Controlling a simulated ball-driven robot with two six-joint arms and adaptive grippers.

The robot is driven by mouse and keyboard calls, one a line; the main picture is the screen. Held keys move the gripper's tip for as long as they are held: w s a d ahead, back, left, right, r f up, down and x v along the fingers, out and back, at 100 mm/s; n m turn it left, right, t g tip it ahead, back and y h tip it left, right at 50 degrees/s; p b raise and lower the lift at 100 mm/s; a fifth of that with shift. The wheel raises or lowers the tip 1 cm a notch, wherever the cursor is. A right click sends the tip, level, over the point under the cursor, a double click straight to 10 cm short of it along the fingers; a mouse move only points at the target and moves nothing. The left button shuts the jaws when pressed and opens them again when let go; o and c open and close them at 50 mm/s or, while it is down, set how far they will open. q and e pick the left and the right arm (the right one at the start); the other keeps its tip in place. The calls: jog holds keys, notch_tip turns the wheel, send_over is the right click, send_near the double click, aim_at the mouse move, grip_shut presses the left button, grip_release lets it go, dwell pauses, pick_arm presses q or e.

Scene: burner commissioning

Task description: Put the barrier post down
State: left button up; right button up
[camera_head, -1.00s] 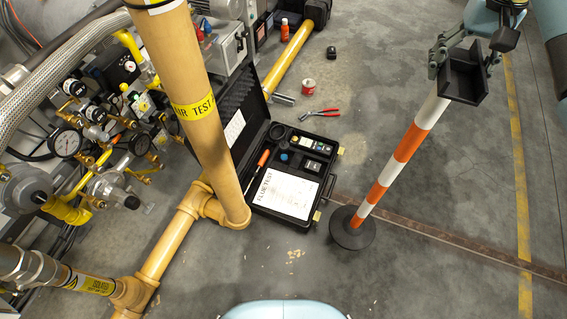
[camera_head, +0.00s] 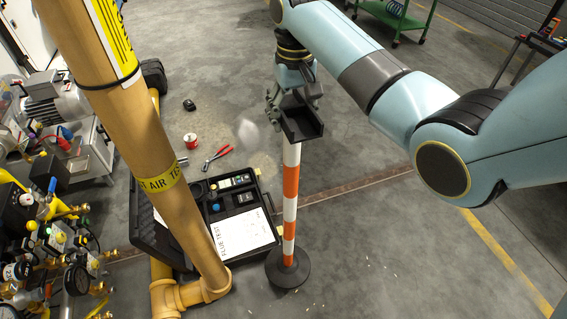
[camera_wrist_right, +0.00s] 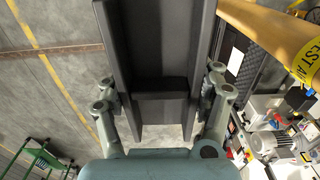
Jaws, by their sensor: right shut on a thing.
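The barrier post (camera_head: 291,187) has orange and white bands, a round black base (camera_head: 288,268) and a black channel-shaped head (camera_head: 302,120). It stands nearly upright in the head view, right of the open test case. I cannot tell whether its base presses on the floor. My right gripper (camera_head: 290,100) is shut on the post's head from behind. In the right wrist view the black head (camera_wrist_right: 160,82) fills the space between the two fingers of my right gripper (camera_wrist_right: 162,95), and the striped shaft is hidden. My left gripper is not in view.
The open black case (camera_head: 262,203) with instruments and a paper lies close left of the base. A large tan pipe (camera_head: 150,150) crosses the left side. Red pliers (camera_head: 217,156) and a red-white tin (camera_head: 190,140) lie on the floor. Floor right of the post is clear.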

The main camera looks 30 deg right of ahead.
aim_at(293, 146)
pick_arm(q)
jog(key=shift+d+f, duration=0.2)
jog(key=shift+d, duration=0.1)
pick_arm(e)
notch_tip(293, 146, down, 9)
jog(key=shift+d+f, duration=0.15)
pick_arm(q)
jog(key=shift+b, duration=0.3)
pick_arm(e)
jog(key=shift+f, duration=0.15)
jog(key=o, duration=1.8)
jog(key=shift+s, duration=0.1)
pick_arm(q)
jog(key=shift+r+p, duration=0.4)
jog(key=shift+p, duration=0.1)
pick_arm(e)
notch_tip(293, 146, up, 12)
jog(key=shift+r, duration=0.1)
